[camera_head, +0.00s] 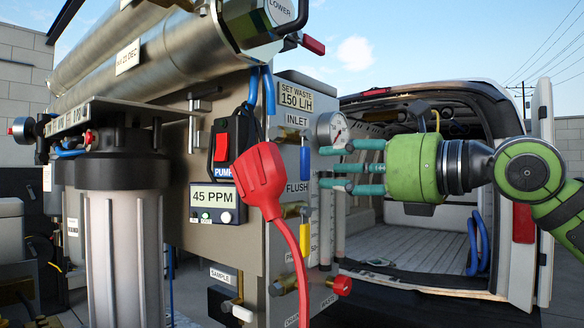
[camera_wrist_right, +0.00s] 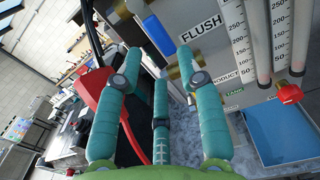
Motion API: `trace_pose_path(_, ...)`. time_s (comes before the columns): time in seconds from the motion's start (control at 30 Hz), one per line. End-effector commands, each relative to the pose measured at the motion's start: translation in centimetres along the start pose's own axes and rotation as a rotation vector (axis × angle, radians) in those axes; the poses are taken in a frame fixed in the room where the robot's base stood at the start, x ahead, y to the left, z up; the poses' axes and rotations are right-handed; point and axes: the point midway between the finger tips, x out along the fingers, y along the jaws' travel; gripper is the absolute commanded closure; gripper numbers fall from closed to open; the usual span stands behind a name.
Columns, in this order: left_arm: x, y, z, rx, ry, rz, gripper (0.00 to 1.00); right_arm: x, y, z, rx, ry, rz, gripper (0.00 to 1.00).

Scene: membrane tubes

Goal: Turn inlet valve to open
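The inlet valve's blue lever handle (camera_head: 305,161) points straight down below the INLET label (camera_head: 297,120) on the grey panel. My right gripper (camera_head: 325,167), with teal fingers on a green palm, is just to the right of the handle. Its fingers are spread and nothing is held between them. In the right wrist view, the blue handle (camera_wrist_right: 157,37) shows beyond and between the spread fingertips (camera_wrist_right: 158,60). I cannot tell whether a finger touches it. My left gripper is not in view.
The FLUSH label (camera_head: 298,187) and a yellow-handled valve (camera_head: 304,235) sit below. A red plug (camera_head: 261,178) with its cable hangs left of the blue handle. An open van (camera_head: 425,245) stands behind.

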Motion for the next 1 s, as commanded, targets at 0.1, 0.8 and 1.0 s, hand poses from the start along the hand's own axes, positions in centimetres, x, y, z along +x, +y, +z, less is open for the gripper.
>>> trace_pose_path(0.1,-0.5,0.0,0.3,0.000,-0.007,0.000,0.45,0.5,0.3,0.5,-0.025,0.006,-0.010,0.62)
trace_pose_path(0.8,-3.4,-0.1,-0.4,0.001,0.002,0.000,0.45,6.8,0.1,0.4,-0.021,0.001,-0.009,0.62)
trace_pose_path(1.0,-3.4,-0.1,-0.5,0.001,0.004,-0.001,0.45,6.8,0.1,0.4,-0.021,0.001,-0.009,1.00)
